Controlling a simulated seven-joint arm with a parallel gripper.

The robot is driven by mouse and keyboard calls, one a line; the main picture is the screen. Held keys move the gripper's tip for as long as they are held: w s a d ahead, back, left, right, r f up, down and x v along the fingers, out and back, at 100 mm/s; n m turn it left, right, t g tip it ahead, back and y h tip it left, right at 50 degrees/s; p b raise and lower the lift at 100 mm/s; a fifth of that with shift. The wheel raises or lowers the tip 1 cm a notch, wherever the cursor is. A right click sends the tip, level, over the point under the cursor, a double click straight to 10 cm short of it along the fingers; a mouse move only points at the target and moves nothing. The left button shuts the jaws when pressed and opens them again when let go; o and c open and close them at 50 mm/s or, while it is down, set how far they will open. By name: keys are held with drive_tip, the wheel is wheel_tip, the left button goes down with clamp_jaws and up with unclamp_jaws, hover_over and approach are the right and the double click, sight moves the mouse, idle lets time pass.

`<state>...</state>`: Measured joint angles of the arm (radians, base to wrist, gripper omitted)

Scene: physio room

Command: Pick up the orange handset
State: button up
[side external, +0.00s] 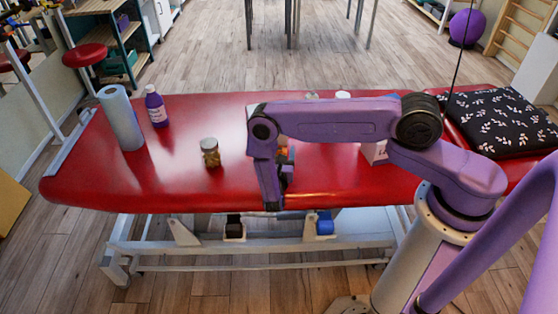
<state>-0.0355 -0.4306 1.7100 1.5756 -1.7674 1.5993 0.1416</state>
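A small orange patch (291,153) shows just right of my wrist, over the red treatment table (330,180). It may be the orange handset, but my arm hides most of it and I cannot tell its shape. My gripper (274,204) points down near the table's front edge, in the middle of the picture. Its fingers are small and dark here, and I cannot tell whether they are open or shut, or whether they touch anything.
A glass jar (210,153) stands left of my gripper. A paper roll (121,118) and a purple bottle (155,106) stand farther left. A white box (374,153) is partly behind my arm. A black leaf-patterned cushion (500,120) lies at right. The table's left front is clear.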

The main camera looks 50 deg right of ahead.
drive_tip(key=c, duration=0.7)
drive_tip(key=shift+c, duration=0.2)
drive_tip(key=shift+r, duration=0.1)
